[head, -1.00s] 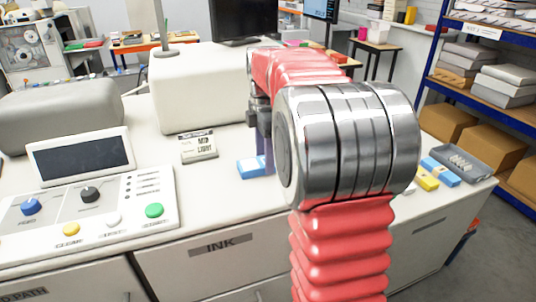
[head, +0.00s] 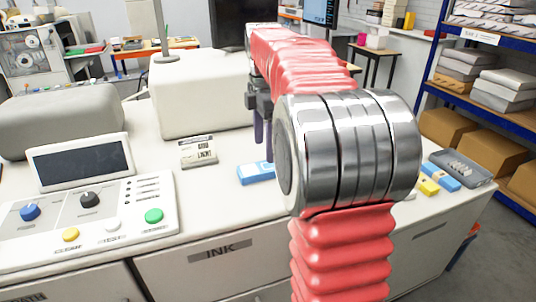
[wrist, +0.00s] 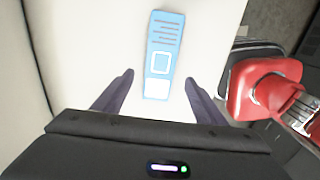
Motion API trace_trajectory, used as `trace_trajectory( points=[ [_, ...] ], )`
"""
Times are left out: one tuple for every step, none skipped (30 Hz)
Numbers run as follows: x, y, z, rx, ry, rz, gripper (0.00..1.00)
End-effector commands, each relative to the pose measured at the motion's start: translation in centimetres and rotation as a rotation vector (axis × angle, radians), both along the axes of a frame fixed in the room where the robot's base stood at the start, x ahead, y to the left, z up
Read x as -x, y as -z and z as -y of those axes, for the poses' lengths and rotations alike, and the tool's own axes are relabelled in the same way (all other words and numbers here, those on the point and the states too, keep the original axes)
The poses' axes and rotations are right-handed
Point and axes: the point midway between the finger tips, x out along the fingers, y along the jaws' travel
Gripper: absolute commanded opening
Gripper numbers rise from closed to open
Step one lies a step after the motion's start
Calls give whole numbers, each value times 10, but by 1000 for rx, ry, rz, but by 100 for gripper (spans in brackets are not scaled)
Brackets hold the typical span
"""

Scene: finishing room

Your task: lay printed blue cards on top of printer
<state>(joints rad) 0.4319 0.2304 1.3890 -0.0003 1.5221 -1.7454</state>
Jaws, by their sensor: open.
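A printed blue card (head: 255,173) with a white patch lies flat on the white top of the printer (head: 228,198), just left of my arm's metal joint. In the wrist view the blue card (wrist: 162,50) lies on the white surface, its near end in line between my fingertips. My gripper (head: 262,137) is open and empty above and behind the card, and its dark fingers (wrist: 159,79) are spread apart.
A yellow card (head: 427,187) and a grey tray (head: 480,168) with small pale pieces are at the right end. A small sign block (head: 198,152) stands left of the card. A control panel (head: 90,215) is at the left, a white housing (head: 200,95) behind.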

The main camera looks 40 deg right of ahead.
Motion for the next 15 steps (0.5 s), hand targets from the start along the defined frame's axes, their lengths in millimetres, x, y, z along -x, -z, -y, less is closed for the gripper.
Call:
trace_trajectory(
  points=[
    [-1, -9, 0, 2, 0, 3, 65],
    [0, -14, 0, 1, 0, 3, 65],
    [-1, -20, 0, 1, 0, 3, 65],
    [-1, -25, 0, 1, 0, 3, 65],
    [-1, -29, 0, 1, 0, 2, 65],
    [-1, -35, 0, 1, 0, 3, 65],
    [0, -39, 0, 1, 0, 2, 65],
    [-1, -42, 0, 1, 0, 2, 65],
    [-1, -47, 0, 0, 0, 1, 65],
    [0, -49, 0, 0, 0, 0, 65],
    [-1, -52, 0, 0, 0, 0, 65],
    [-1, -55, 0, 0, 0, 1, 65],
    [0, -56, 0, 0, 0, 0, 65],
    [0, -57, 0, 0, 0, 0, 65],
    [0, -58, 0, 0, 0, -1, 65]
  ],
)
